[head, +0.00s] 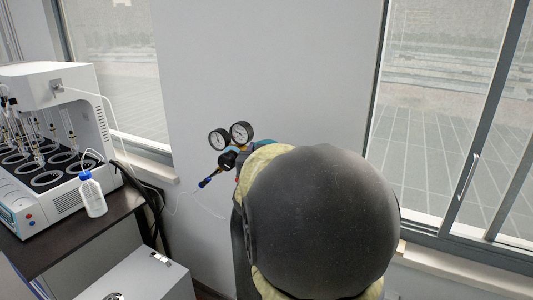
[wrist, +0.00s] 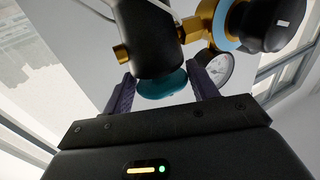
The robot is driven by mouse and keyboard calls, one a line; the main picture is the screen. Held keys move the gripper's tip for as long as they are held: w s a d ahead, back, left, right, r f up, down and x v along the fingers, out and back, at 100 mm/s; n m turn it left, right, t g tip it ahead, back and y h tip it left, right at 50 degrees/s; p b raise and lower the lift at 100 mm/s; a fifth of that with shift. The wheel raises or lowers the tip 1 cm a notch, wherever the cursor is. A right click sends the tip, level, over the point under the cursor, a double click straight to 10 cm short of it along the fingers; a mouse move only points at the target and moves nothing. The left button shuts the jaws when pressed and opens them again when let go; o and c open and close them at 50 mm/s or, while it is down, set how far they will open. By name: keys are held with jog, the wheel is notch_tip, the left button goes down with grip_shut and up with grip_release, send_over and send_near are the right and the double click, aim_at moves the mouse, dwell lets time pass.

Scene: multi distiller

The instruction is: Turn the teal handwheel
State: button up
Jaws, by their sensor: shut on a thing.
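The teal handwheel (wrist: 163,86) shows in the wrist view, below a dark cylinder with brass fittings. My gripper (wrist: 162,76) has one dark finger on each side of the handwheel and is shut on it. In the head view, the regulator with two round gauges (head: 231,136) stands against the wall. My own arm hides most of what is below and to the right of it, and my fingers are out of sight there. A gauge (wrist: 218,68) also shows behind the right finger in the wrist view.
A white distiller (head: 80,130) with several round wells stands on a dark bench (head: 60,240) at the left. A white bottle with a blue cap (head: 92,196) is at its front edge. A thin tube (head: 180,194) hangs near the regulator. Windows flank the wall.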

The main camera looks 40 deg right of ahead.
jog(key=shift+r, duration=0.15)
jog(key=o, duration=0.9)
